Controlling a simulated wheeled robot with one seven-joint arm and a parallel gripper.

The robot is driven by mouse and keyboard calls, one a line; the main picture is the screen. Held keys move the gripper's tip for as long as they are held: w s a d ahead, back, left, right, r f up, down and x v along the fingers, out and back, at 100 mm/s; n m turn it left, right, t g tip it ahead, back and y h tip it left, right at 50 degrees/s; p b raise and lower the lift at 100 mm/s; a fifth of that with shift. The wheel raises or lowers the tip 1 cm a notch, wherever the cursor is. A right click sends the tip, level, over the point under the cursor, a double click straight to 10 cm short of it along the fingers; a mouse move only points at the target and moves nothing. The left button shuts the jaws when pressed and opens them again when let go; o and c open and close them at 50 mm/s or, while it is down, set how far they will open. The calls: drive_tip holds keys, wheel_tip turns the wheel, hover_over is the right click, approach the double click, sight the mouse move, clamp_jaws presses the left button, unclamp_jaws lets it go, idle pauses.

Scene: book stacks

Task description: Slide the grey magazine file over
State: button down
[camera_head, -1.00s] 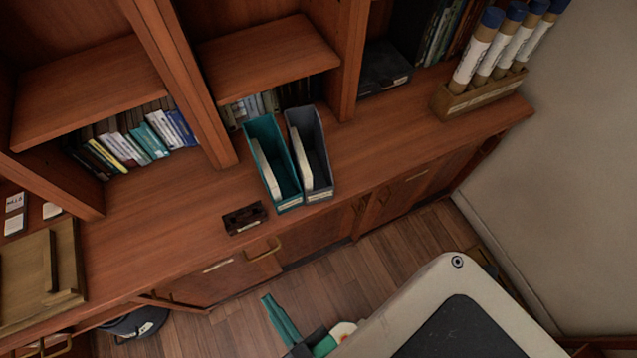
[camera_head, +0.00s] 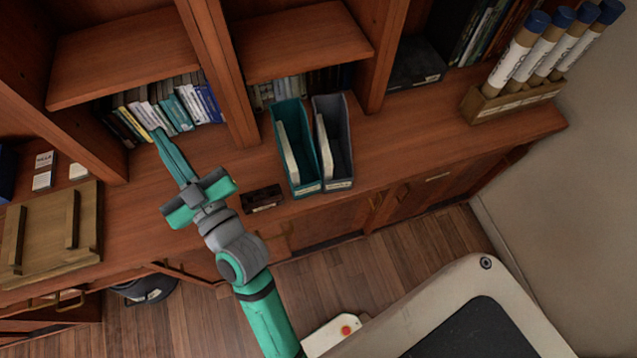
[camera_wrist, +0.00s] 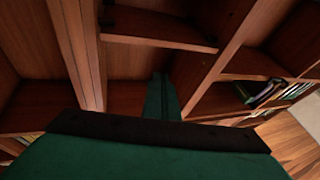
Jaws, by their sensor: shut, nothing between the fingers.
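The grey magazine file (camera_head: 338,150) stands upright on the wooden counter, with pale papers inside. A teal magazine file (camera_head: 290,125) stands close against its left side, also holding pale papers. My gripper (camera_head: 160,136) is over the counter to the left of both files, its fingers shut together and empty, pointing toward the row of books. It is well apart from the grey file. In the wrist view, my shut fingers (camera_wrist: 160,95) point at the wooden shelving; neither file can be made out there.
A small dark box (camera_head: 262,199) lies on the counter left of the teal file's front. Several books (camera_head: 175,108) fill the lower left shelf. A wooden rack (camera_head: 510,100) of rolled tubes stands at the right end. Counter right of the grey file is clear.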

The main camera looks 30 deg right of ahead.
drive_tip(key=w+a+r+n+g+y, duration=0.25)
drive_tip(key=r+n+y, duration=0.35)
drive_tip(key=n, duration=0.4)
drive_tip(key=w+a+r+n+g+y, duration=0.1)
drive_tip(key=a+r+n+g+y, duration=0.3)
drive_tip(key=r+n, duration=0.4)
drive_tip(key=s+d+f+n+g+h, duration=0.3)
drive_tip(key=d+f+n+g, duration=0.15)
drive_tip(key=d+f, duration=0.4)
drive_tip(key=s+d+f+n+g+h, duration=0.35)
drive_tip(key=d+f+n, duration=0.25)
drive_tip(key=f, duration=0.5)
drive_tip(key=s+d+f+n+g+h, duration=0.1)
drive_tip(key=s+d+f+g+h, duration=0.25)
drive_tip(key=s+d, duration=0.55)
drive_tip(key=s+d+f+g+h, duration=0.2)
drive_tip(key=s+d+f+g, duration=0.2)
drive_tip(key=s+d, duration=0.55)
drive_tip(key=shift+w+d+f, duration=0.45)
drive_tip(key=shift+w+f, duration=0.55)
drive_tip(key=shift+f, duration=0.65)
drive_tip(key=shift+w+d+f, duration=0.45)
drive_tip(key=shift+w+f, duration=0.5)
drive_tip(key=shift+f, duration=0.7)
drive_tip(key=shift+w+d+f, duration=0.45)
drive_tip(key=shift+w+f, duration=0.55)
drive_tip(key=shift+f, duration=0.65)
